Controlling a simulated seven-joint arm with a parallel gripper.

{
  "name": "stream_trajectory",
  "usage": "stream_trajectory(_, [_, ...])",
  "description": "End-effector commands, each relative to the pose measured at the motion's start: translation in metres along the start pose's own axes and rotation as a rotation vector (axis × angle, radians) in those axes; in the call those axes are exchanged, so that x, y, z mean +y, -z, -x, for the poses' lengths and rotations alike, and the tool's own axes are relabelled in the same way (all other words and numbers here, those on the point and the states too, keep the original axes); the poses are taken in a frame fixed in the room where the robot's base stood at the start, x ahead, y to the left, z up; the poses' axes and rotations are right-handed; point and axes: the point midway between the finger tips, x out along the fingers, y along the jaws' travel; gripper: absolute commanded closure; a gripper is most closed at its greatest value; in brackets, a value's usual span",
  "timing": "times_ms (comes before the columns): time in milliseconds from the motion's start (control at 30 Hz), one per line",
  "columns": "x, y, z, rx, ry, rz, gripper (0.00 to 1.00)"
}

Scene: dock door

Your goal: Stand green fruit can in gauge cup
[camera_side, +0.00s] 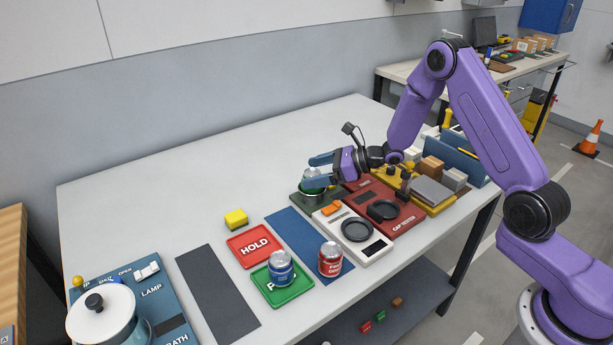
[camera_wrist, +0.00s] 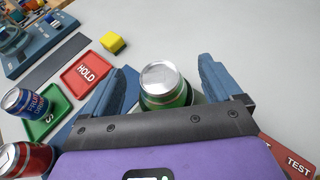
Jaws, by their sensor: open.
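The green fruit can (camera_side: 311,174) is upright at the dark green gauge base (camera_side: 301,197), on the far side of the table. Its silver lid and green side show in the wrist view (camera_wrist: 163,82). My gripper (camera_side: 308,171) is open, with one blue finger on each side of the can; the fingers also stand apart from it in the wrist view (camera_wrist: 160,74). The can's lower part looks to be within the cup, but the fingers and gripper body hide much of the cup, so I cannot tell how fully it is seated.
A blue can (camera_side: 281,268) stands on the green tray (camera_side: 304,287), and a red can (camera_side: 330,259) stands beside it. The red HOLD tray (camera_side: 254,246) and yellow block (camera_side: 236,219) are left. A white scale unit (camera_side: 377,248) and red CAP plate (camera_side: 411,222) are close by. The table's back is clear.

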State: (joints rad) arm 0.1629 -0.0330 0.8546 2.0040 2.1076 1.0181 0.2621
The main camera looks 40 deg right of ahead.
Motion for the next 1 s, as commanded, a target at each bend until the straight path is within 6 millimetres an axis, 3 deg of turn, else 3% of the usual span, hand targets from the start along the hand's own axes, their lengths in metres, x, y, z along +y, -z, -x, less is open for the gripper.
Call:
stream_trajectory(200, [-0.001, -0.001, 0.047, -0.001, 0.003, 0.001, 0.08])
stream_trajectory(433, [0.0, -0.001, 0.08, -0.001, 0.001, 0.001, 0.08])
stream_trajectory(833, [0.007, -0.003, 0.089, 0.001, -0.024, 0.021, 0.08])
stream_trajectory(933, [0.027, -0.012, 0.085, 0.007, -0.102, 0.088, 0.08])
stream_trajectory(1000, [0.053, -0.02, 0.083, 0.014, -0.196, 0.172, 0.08])
